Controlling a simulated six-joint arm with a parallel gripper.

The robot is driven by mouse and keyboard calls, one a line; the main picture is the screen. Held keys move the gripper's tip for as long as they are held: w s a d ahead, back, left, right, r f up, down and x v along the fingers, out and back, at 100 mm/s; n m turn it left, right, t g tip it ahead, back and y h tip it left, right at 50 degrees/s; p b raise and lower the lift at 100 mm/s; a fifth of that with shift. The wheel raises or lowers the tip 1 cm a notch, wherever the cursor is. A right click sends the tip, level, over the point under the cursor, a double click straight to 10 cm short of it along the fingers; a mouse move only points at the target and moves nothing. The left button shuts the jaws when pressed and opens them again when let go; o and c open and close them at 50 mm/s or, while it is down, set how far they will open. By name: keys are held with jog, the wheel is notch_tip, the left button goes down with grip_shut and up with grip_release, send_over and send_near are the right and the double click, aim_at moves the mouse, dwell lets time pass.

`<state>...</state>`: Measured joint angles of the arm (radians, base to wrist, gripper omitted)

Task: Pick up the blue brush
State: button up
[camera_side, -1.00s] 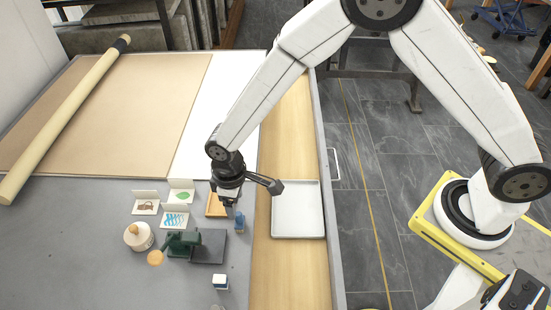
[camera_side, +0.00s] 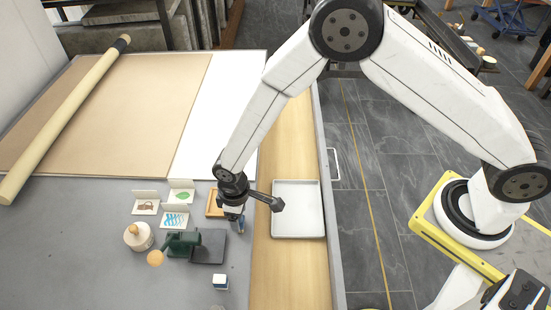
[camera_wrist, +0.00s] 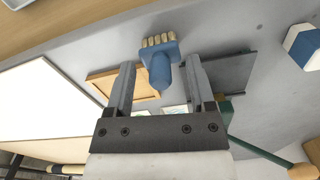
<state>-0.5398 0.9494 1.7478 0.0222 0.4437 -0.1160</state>
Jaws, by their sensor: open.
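My gripper (camera_wrist: 160,82) is open in the wrist view, one finger on each side of the handle. I cannot tell whether either finger touches it.
A wooden frame (camera_side: 211,211) and a dark slab (camera_side: 209,248) with a green tool (camera_side: 183,241) lie close by. A blue-and-white block (camera_side: 220,282) is nearer the front. A white tray (camera_side: 298,212) lies to the right. Several picture cards stand left.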

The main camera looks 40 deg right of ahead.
jog(key=shift+f, duration=0.15)
dwell(0.3)
grip_shut()
jog(key=shift+r, duration=0.95)
jog(key=s+d+r, duration=0.6)
jog(key=s+r, duration=0.5)
jog(key=s, duration=0.1)
jog(key=shift+s, duration=0.35)
